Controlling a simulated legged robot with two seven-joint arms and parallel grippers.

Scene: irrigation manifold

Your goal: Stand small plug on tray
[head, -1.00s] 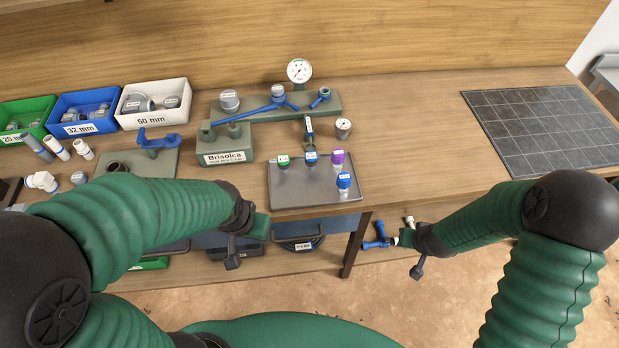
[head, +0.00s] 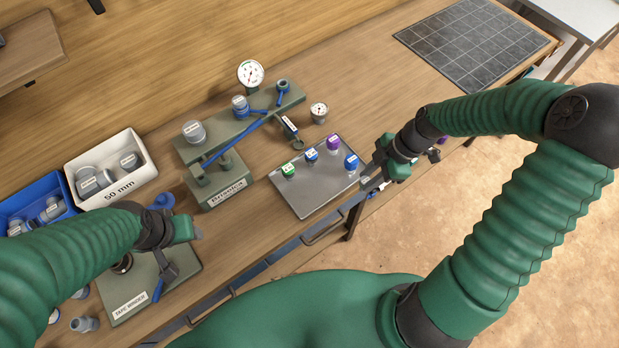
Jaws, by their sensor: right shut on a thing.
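The metal tray (head: 312,197) lies on the bench. Capped plugs stand on it: a green one (head: 288,170), a blue one (head: 311,155), a purple one (head: 333,142) and another blue one (head: 351,161) near the right edge. My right gripper (head: 372,168) is just right of the tray, close to that blue plug. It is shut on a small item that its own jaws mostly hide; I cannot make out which. My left gripper (head: 196,234) is over the tape winder base, left of the tray; its jaws are too small to read.
The Brisolca test stand (head: 228,190) with gauge (head: 250,73) is behind the tray. A small gauge (head: 319,112) stands near the tray's far side. A white 50 mm bin (head: 120,193) is at left. A dark grid mat (head: 470,45) lies at back right; bench before it is clear.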

